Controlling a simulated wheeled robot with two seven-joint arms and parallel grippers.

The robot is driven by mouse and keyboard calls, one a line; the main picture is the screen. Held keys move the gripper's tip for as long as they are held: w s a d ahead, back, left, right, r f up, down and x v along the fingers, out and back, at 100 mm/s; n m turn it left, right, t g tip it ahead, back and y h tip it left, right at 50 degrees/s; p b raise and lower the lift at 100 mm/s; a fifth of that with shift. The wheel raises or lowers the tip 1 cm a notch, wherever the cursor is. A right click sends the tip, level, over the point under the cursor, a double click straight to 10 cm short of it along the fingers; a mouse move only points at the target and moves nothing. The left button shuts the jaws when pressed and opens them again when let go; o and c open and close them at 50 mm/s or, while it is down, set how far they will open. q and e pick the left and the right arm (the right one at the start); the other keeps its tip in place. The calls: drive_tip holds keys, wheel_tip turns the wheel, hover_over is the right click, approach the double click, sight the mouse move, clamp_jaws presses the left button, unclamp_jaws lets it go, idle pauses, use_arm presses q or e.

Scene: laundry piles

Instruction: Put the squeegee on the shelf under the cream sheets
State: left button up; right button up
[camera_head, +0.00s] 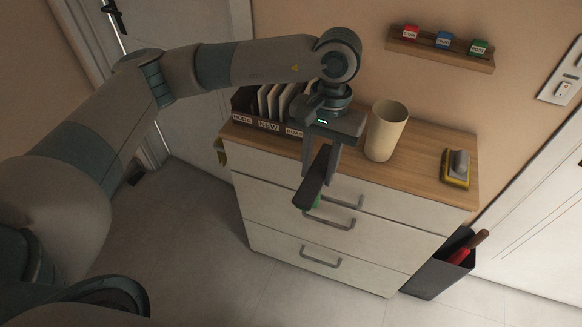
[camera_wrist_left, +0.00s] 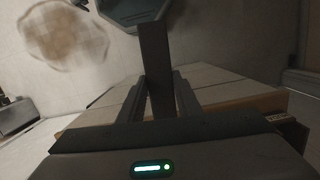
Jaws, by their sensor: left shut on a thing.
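My left gripper (camera_head: 320,165) is shut on a dark grey tool (camera_head: 314,182) in front of the dresser's top drawer. The tool slants down, and a bit of green shows at its lower end. In the left wrist view, a dark bar (camera_wrist_left: 157,70) stands between the fingers, with a wide grey-green angular head (camera_wrist_left: 133,12) beyond it. I cannot tell for sure whether this tool is the squeegee. A small wall shelf (camera_head: 440,52) carries a red, a blue and a green labelled block. No cream sheets can be made out. My right gripper is out of view.
The wooden-topped dresser (camera_head: 415,165) holds a black labelled file sorter (camera_head: 245,105), a tall beige cup (camera_head: 387,130) and a yellow-and-grey brush-like item (camera_head: 457,168). A dark bin (camera_head: 437,272) with a red-handled item (camera_head: 467,249) stands at its right. Floor at the left front is clear.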

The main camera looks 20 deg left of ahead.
use_arm(q)
drive_tip(key=w+d+r, duration=0.1)
drive_tip(key=w+d, duration=0.2)
drive_tip(key=d, duration=0.5)
drive_tip(key=w+d+r+m, duration=0.1)
drive_tip(key=w+d, duration=0.2)
drive_tip(key=d, duration=0.5)
drive_tip(key=shift+d+r, duration=0.2)
drive_tip(key=shift+r, duration=0.15)
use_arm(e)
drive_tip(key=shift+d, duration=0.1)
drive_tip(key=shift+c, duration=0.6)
